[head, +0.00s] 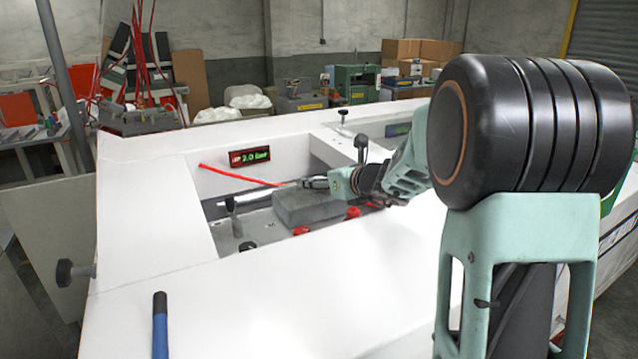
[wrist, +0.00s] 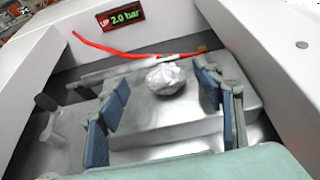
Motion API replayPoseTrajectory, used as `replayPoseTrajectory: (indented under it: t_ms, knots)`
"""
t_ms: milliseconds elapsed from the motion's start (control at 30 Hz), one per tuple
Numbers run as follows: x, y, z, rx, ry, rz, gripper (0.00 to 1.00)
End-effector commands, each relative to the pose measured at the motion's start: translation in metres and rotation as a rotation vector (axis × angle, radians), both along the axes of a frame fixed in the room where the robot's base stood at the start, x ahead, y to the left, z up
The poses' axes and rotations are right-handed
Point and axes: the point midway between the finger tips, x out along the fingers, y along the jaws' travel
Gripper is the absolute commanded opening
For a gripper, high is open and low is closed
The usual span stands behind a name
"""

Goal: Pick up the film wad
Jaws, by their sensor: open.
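The film wad (wrist: 167,79) is a pale, crumpled, roundish ball in the wrist view. It lies on a grey metal block (wrist: 165,112) inside the recess of the white machine. My gripper (wrist: 162,88) is open, with its blue-padded fingers apart to the left and right of the wad in the picture. I see no finger touching the wad. In the head view my gripper (head: 313,183) reaches into the recess over the grey block (head: 305,207). The wad cannot be made out there.
White walls (head: 170,225) surround the recess. A thin red strip (head: 238,176) stretches across it, behind the wad in the wrist view (wrist: 120,51). Red knobs (head: 301,230) and a grey post (head: 236,217) stand in the recess.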

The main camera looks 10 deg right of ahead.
Motion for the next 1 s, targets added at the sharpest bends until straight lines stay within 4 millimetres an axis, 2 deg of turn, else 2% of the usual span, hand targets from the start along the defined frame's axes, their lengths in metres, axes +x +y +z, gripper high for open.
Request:
replayPoseTrajectory:
  t_ms: [133,300,600,900,1000]
  knots:
    - [0.017,0.002,-0.012,0.001,0.004,0.000,0.61]
    - [0.033,0.006,-0.017,0.001,0.001,0.001,0.61]
    - [0.036,0.007,-0.019,0.001,0.000,0.000,0.61]
    - [0.035,0.007,-0.019,0.001,0.000,0.000,0.28]
    - [0.035,0.007,-0.019,0.001,0.000,0.000,0.27]
